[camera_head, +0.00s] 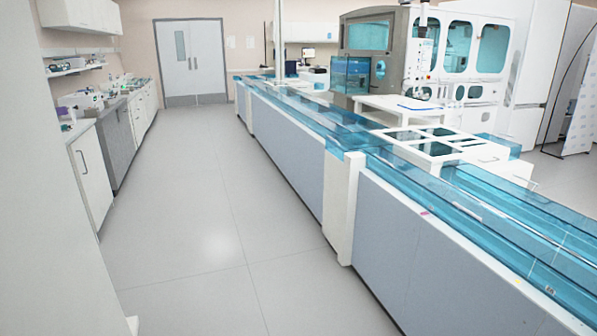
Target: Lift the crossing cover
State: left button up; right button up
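A long tube track (290,106) runs from the lower right to the back of the room under clear blue covers. A blue transparent cover (346,141) spans the track at the white post, where two stretches meet; I cannot tell whether this is the crossing cover. A further blue cover (480,215) lies along the near stretch at the right. The covers that I can see lie down on the track. Neither of my grippers is in view.
A wide grey floor aisle (190,200) is clear along the track's left side. White cabinets (92,175) line the left wall. Double doors (190,60) close the far end. Large lab machines (372,50) and a white bench (405,108) stand behind the track.

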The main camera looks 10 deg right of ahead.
aim_at(366, 138)
jog(key=i+l+z, duration=0.15)
jog(key=i, duration=0.2)
jog(key=i+l+z, duration=0.1)
jog(key=i+l, duration=0.15)
jog(key=i+l+z, duration=0.15)
jog(key=i, duration=0.35)
jog(key=i+j+u, duration=0.1)
jog(key=i+u, duration=0.25)
jog(key=i, duration=0.35)
jog(key=i+l+u, duration=0.1)
jog(key=i+u, duration=0.25)
jog(key=i, duration=0.3)
